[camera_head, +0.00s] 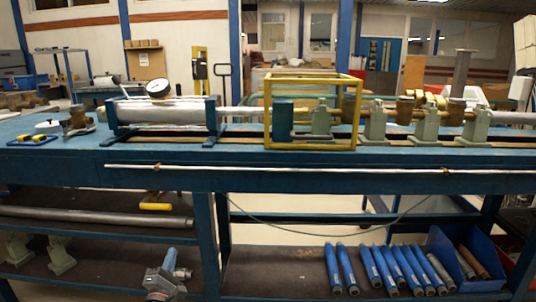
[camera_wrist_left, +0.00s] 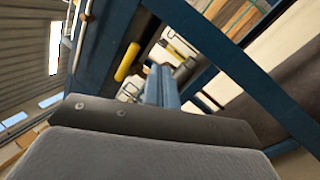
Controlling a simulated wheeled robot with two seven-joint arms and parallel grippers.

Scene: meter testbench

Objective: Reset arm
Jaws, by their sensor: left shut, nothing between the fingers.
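My left gripper (camera_head: 171,254) shows low in the head view, in front of the lower shelf of the blue bench. Its blue fingers are together, with nothing between them. They point up and away from the grey wrist. In the left wrist view the fingers (camera_wrist_left: 161,76) stand up beyond the dark wrist edge and look shut and empty. No thing touches them that I can see. My right gripper is in neither view.
The blue bench (camera_head: 70,176) carries a meter line with a yellow frame (camera_head: 314,76) and a dial gauge (camera_head: 158,87). Several blue cylinders (camera_head: 346,266) and a blue bin (camera_head: 437,246) are on the lower shelf. A yellow handle (camera_head: 156,206) lies above the gripper.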

